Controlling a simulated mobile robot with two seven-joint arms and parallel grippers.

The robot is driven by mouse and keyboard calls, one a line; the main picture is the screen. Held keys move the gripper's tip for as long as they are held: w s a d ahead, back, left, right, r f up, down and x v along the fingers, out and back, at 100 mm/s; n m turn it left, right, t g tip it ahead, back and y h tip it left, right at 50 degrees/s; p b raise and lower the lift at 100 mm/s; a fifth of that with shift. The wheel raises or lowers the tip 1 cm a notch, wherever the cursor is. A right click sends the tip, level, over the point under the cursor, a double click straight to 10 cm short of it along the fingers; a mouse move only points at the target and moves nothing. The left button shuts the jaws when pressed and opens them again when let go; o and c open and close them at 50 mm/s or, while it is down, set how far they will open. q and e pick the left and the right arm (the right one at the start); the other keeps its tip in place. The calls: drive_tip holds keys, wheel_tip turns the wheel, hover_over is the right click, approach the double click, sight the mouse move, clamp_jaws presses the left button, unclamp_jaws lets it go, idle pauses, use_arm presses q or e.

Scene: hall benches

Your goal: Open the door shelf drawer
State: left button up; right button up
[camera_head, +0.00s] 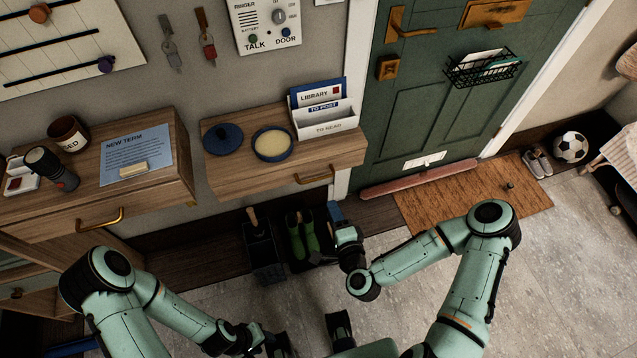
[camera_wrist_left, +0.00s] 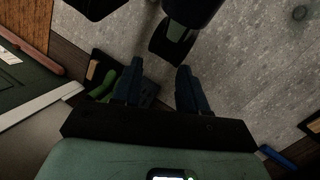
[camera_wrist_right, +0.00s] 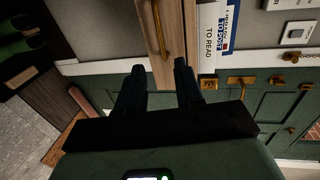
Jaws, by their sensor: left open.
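The door shelf drawer (camera_head: 280,180) is a wooden wall shelf front beside the green door, with a brass bar handle (camera_head: 314,176). It looks shut. My right gripper (camera_head: 335,211) is below and in front of the handle, apart from it. In the right wrist view the handle (camera_wrist_right: 161,40) lies beyond my open, empty fingers (camera_wrist_right: 158,78), roughly in line with the gap between them. My left gripper (camera_head: 270,342) is low at the bottom of the head view. In the left wrist view its fingers (camera_wrist_left: 159,82) are apart with nothing between them.
On the shelf stand a letter holder (camera_head: 327,118), a round dish (camera_head: 272,143) and a blue lid (camera_head: 223,138). A wider drawer unit (camera_head: 150,195) is to the left. Green boots (camera_head: 298,235) and a dark bin (camera_head: 262,255) stand below. The green door (camera_head: 420,120) is right.

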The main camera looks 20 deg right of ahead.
drive_tip(key=b+x, duration=0.8)
drive_tip(key=x, duration=0.4)
drive_tip(key=shift+w+a, duration=0.2)
drive_tip(key=shift+w, duration=0.1)
clamp_jaws()
idle(1.3)
